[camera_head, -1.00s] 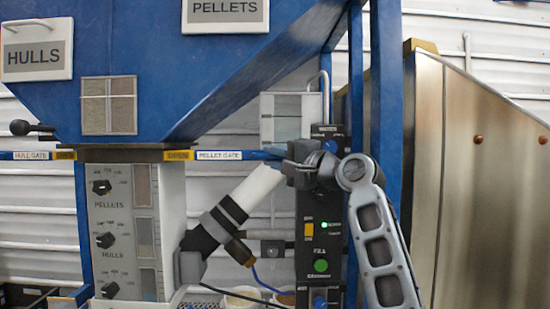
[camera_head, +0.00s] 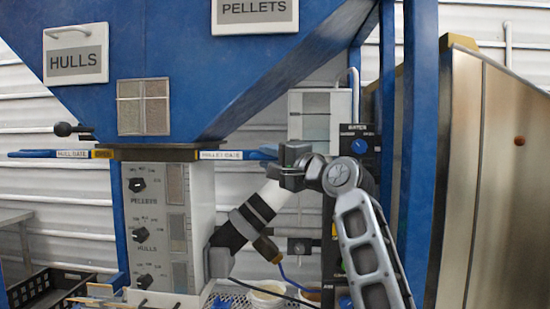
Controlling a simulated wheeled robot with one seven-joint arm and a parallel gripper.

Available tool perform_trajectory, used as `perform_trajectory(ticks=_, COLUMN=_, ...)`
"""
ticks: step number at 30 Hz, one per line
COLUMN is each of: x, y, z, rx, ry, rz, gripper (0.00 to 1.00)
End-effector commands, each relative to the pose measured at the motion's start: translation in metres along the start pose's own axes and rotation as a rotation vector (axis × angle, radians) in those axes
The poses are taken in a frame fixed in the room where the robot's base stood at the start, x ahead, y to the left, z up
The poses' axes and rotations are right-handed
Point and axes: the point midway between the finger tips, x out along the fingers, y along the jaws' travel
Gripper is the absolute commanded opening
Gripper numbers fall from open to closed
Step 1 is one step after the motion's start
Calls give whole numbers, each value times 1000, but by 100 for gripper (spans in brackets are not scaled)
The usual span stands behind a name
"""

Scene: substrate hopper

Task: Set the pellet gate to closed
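The pellet gate (camera_head: 221,155) is a blue slide bar with a white "PELLET GATE" label, sticking out to the right under the blue hopper. Its label now sits right beside the gate housing (camera_head: 155,153), and no yellow tag shows on this side. My gripper (camera_head: 288,163) is at the right outer end of the bar, close against or touching it. The fingertips are small and partly hidden, so whether they are open or shut is unclear.
The hull gate (camera_head: 72,154) sticks out left with a yellow tag showing. A knob panel (camera_head: 158,230) stands below the housing. A dark control box (camera_head: 355,150) is behind my arm. A blue post (camera_head: 418,130) and metal bin (camera_head: 495,180) stand right.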

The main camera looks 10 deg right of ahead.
Motion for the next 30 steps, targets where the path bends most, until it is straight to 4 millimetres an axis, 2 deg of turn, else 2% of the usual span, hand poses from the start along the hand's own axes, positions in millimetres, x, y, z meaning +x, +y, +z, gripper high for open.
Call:
perform_trajectory(ticks=4, x=-1, y=0, z=-1, rx=0, ry=2, rz=0, gripper=40)
perform_trajectory(ticks=13, x=-6, y=1, z=-2, rx=1, ry=4, rz=-1, gripper=40)
perform_trajectory(ticks=24, x=-62, y=2, z=-2, rx=0, ry=4, rz=-2, gripper=40)
perform_trajectory(ticks=30, x=-77, y=1, z=-1, rx=0, ry=2, rz=0, gripper=40)
